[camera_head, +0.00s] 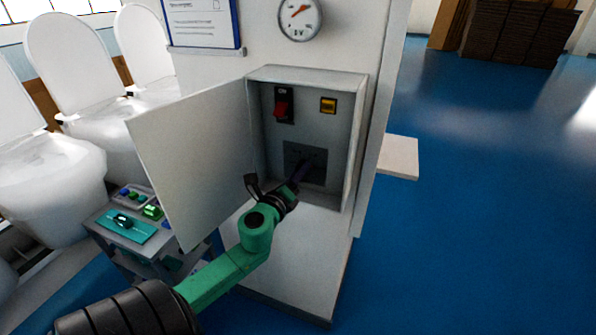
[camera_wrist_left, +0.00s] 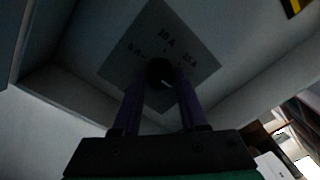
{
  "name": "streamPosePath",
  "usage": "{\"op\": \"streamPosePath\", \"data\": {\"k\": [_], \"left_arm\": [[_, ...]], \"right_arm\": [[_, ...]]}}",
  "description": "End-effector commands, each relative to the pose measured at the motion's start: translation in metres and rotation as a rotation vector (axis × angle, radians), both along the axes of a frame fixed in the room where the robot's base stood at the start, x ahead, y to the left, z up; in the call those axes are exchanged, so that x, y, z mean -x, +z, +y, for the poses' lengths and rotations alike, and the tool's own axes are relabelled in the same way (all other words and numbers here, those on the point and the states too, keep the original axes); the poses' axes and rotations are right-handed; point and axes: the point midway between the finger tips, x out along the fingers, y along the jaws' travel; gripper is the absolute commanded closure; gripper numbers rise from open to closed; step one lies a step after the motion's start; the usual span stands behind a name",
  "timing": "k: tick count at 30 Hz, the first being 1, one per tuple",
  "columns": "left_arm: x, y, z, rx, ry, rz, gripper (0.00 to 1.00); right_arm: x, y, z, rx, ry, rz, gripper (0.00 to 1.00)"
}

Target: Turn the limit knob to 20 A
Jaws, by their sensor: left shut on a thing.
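The limit knob (camera_wrist_left: 159,71) is a dark round knob on a grey label plate (camera_wrist_left: 190,50) inside the open wall cabinet. My left gripper (camera_head: 301,171) reaches into the lower part of the cabinet. Its two purple fingers are shut on the knob, one on each side. I cannot tell which label the knob points to. My right gripper is not in view.
The cabinet door (camera_head: 195,160) stands open to the left, close to my left arm. A red switch (camera_head: 282,107) and a yellow-framed part (camera_head: 328,105) sit above the plate. A cart (camera_head: 125,225) stands below the door. The blue floor at right is clear.

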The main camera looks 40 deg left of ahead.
Motion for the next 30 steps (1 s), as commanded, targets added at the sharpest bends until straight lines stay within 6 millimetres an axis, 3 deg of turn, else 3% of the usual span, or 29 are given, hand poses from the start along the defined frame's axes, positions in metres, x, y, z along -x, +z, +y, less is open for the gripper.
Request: {"op": "streamPosePath", "data": {"k": [1,19,20,22,30], "left_arm": [[-0.0008,0.0099,0.0014,-0.023,0.003,-0.01,1.0],[-0.0008,0.0084,0.0016,-0.066,0.004,0.006,1.0],[-0.0008,0.0084,0.0016,-0.066,0.004,0.006,0.54],[-0.0007,0.0078,0.0015,-0.066,0.004,0.007,0.28],[-0.0002,0.0032,0.0009,-0.061,0.002,0.015,0.28]], "right_arm": [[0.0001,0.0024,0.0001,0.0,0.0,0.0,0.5],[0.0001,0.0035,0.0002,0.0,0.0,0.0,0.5],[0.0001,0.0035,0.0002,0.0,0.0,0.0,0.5],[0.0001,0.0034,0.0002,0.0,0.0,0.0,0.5],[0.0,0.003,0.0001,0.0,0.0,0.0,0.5]]}}
